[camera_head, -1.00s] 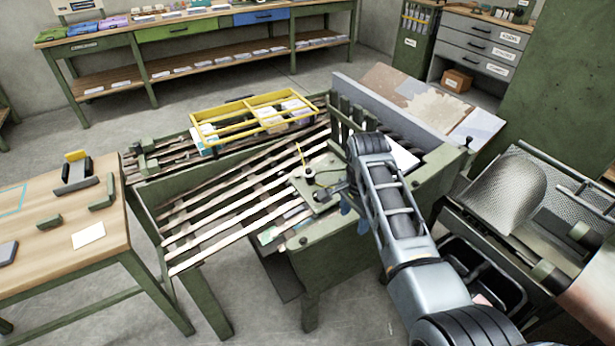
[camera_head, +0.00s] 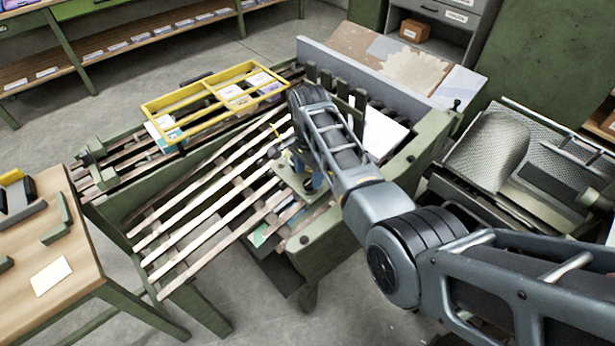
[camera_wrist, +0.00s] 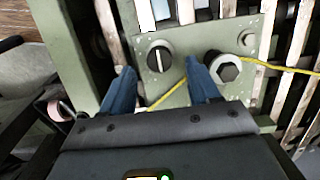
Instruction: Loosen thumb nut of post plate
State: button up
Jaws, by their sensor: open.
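The green post plate (camera_wrist: 178,92) sits on the slatted rack; in the head view it (camera_head: 290,182) is partly hidden by my arm. In the wrist view a round black knob with a pale bar (camera_wrist: 159,58), which looks like the thumb nut, stands on the plate. A dark round post with a grey hex top (camera_wrist: 226,70) stands to its right, with a yellow cord by it. My gripper (camera_wrist: 159,68) is open over the plate. Its blue fingers lie to the left and right of the knob, with a gap on both sides. Contact does not show.
A yellow divided frame (camera_head: 215,103) lies across the rack behind the plate. Upright green slats and a grey board (camera_head: 370,70) stand behind my arm. A wooden table (camera_head: 85,262) is at the left, and a mesh-covered machine (camera_head: 500,150) is at the right.

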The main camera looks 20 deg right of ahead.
aim_at(309, 182)
jog(key=shift+f, duration=1.5)
jog(key=shift+c, duration=0.2)
jog(key=c, duration=1)
